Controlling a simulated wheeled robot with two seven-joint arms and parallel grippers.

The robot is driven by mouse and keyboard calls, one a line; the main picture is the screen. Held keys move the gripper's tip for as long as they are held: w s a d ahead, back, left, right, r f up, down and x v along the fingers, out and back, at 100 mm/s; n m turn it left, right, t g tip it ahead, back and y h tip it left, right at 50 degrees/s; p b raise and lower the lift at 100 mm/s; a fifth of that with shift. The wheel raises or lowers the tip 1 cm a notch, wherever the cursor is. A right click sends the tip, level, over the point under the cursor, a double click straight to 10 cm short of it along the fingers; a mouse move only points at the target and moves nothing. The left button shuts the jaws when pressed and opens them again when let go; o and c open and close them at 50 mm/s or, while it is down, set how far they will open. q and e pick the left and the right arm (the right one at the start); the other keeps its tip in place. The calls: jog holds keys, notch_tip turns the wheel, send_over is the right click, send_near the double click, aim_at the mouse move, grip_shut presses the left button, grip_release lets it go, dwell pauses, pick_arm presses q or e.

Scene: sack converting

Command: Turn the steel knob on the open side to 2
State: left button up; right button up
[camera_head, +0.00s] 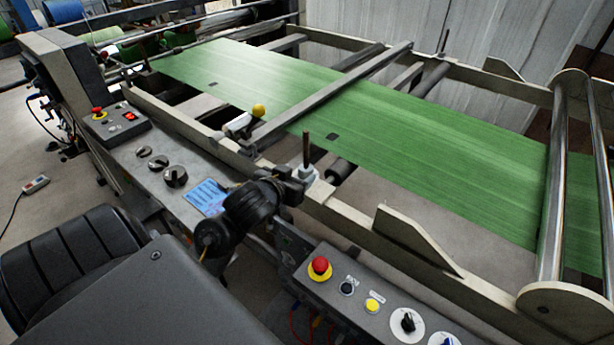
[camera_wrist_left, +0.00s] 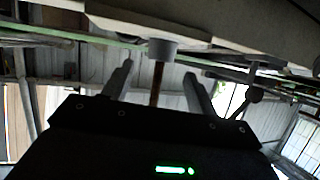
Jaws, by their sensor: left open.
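A small grey steel knob (camera_head: 308,174) with a thin dark upright rod sits on the near cream side rail of the machine. It also shows in the left wrist view (camera_wrist_left: 162,50), just ahead of the fingertips, roughly centred between them. My left gripper (camera_head: 294,182) is beside the knob, on its near left side. In the left wrist view my left gripper (camera_wrist_left: 161,76) is open, with one finger on each side of the rod. I cannot tell whether a finger touches the knob. Any number marks by the knob are not readable. My right gripper is not in view.
A green web (camera_head: 420,150) runs across the frame behind the rail. A panel with a red button (camera_head: 320,267) and several knobs stands front right. Another control panel (camera_head: 150,165) is at left. A cream upright plate (camera_head: 412,236) rises from the rail to the right.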

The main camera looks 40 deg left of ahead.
aim_at(304, 169)
pick_arm(q)
jog(key=shift+w+a+f+b, duration=0.2)
jog(key=shift+w+f+b, duration=0.3)
jog(key=shift+b, duration=0.3)
jog(key=b+x, duration=0.1)
jog(key=x, duration=0.4)
jog(key=shift+w+a+r, duration=0.1)
jog(key=shift+w+r, duration=0.05)
jog(key=shift+w, duration=0.1)
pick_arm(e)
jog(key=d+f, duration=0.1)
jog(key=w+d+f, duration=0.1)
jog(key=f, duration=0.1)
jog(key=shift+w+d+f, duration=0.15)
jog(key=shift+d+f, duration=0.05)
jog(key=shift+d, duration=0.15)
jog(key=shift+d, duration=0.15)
